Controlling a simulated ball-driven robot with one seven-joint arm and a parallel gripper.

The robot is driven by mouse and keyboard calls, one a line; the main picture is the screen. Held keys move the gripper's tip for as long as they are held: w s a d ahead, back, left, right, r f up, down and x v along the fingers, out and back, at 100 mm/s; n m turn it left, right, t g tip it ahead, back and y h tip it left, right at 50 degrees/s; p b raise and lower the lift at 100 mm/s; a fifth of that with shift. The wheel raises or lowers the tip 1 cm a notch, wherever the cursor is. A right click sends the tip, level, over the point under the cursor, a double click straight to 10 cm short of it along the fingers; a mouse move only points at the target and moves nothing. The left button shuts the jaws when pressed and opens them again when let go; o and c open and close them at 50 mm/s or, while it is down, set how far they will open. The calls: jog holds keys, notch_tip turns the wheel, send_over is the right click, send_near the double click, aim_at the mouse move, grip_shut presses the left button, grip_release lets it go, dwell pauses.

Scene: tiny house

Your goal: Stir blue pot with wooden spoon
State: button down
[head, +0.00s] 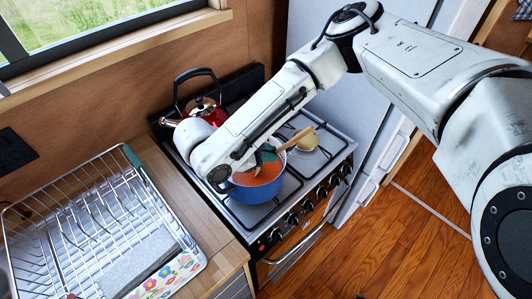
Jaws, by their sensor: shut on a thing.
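The blue pot (254,192) stands on the front left burner of the stove, with orange-red food (268,172) inside. The wooden spoon (296,138) slants up and to the right above the pot's far right rim. My gripper (262,157) is over the pot and shut on the spoon, with a teal part showing at its end. My arm covers the pot's left and far side. The spoon's lower end is hidden, so I cannot tell how deep it sits in the food.
A red kettle (203,106) with a black handle stands on the back left of the stove (318,176). A wire dish rack (95,225) fills the left counter. The wooden floor (400,235) at right is clear.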

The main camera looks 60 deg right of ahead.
aim_at(302, 133)
jog(key=shift+s+d+r, duration=0.25)
jog(key=shift+s+r, duration=0.8)
jog(key=shift+r, duration=0.55)
jog(key=shift+s+d+r, duration=0.3)
jog(key=shift+s+r, duration=0.8)
jog(key=shift+r, duration=0.55)
jog(key=shift+s+d+r, duration=0.25)
jog(key=shift+s+r, duration=0.8)
jog(key=shift+r, duration=0.55)
jog(key=shift+r, duration=2.5)
